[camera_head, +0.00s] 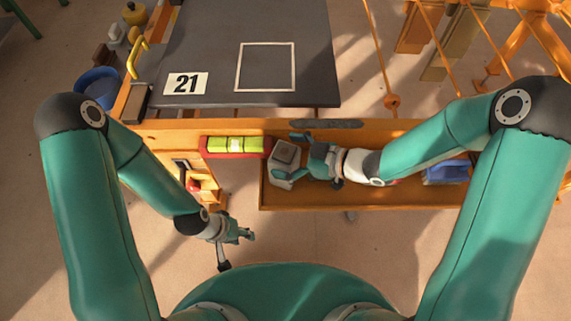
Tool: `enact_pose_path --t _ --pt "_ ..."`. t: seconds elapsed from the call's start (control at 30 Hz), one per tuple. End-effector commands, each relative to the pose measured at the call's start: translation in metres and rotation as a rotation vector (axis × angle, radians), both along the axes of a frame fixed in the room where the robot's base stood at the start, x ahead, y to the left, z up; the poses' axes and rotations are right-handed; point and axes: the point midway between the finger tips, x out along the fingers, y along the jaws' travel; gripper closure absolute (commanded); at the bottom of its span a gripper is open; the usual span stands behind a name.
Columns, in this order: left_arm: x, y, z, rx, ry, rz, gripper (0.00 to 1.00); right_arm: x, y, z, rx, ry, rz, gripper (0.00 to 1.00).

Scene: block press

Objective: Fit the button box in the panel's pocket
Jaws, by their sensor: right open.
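A small grey box with a pale top (286,153), which looks like the button box, sits at the left end of the orange tray (330,196). My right gripper (293,157) is open at the box's right side, with one finger near its far edge and one near its front edge. I cannot tell whether the fingers touch it. My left gripper (240,250) is open and empty, low in front of the orange frame. A pale-edged opening with a red part (193,184) shows on the frame's left side; I cannot tell whether it is the panel's pocket.
A dark plate (215,40) with a white square outline and "21" is behind. A blue bin (97,86) stands far left, and a blue item (446,172) lies at the tray's right.

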Motion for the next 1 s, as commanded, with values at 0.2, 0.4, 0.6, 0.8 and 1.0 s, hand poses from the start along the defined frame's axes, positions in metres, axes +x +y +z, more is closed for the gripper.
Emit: enact_pose_path --t 0.2,0.4,0.6,0.8,1.0 --pt "0.0 0.0 -0.0004 0.0 0.0 0.0 0.6 0.0016 0.0042 -0.0016 0.0 0.0 -0.001 0.0" --pt "0.0 0.0 -0.0004 0.0 0.0 0.0 0.6 0.0017 0.004 -0.0015 0.0 0.0 -0.001 0.22" --pt "0.0 0.0 -0.0004 0.0 0.0 0.0 0.6 0.0016 0.0039 -0.0015 0.0 0.0 0.0 0.55" --pt "0.0 0.0 -0.0004 0.0 0.0 0.0 0.6 0.0015 0.0037 -0.0015 0.0 0.0 -0.001 0.88" --pt "0.0 0.0 -0.0003 0.0 0.0 0.0 0.6 0.0019 0.0038 -0.0006 0.001 -0.002 -0.001 0.95"
